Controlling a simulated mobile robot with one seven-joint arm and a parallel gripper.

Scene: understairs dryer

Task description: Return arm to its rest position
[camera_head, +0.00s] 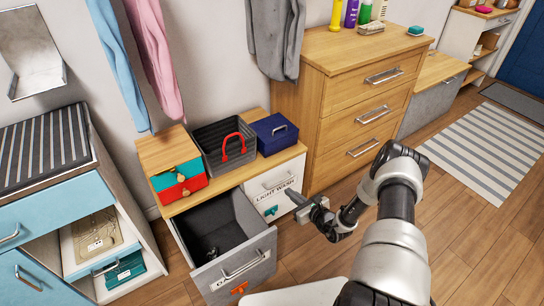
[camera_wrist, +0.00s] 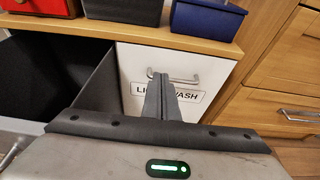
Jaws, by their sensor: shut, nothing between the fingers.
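My gripper (camera_head: 292,194) is in front of the white drawer (camera_head: 262,211) labelled "LIGHT WASH". Its two fingers are together with nothing between them. The white drawer looks closed. My arm reaches in from the lower right of the head view.
Left of my gripper, a grey drawer (camera_head: 240,275) stands pulled out, with a small dark item (camera_head: 212,253) inside. Boxes and a basket (camera_head: 224,142) sit on the wooden top above. A wooden chest (camera_head: 360,100) stands behind to the right. Floor (camera_head: 470,240) at right is clear.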

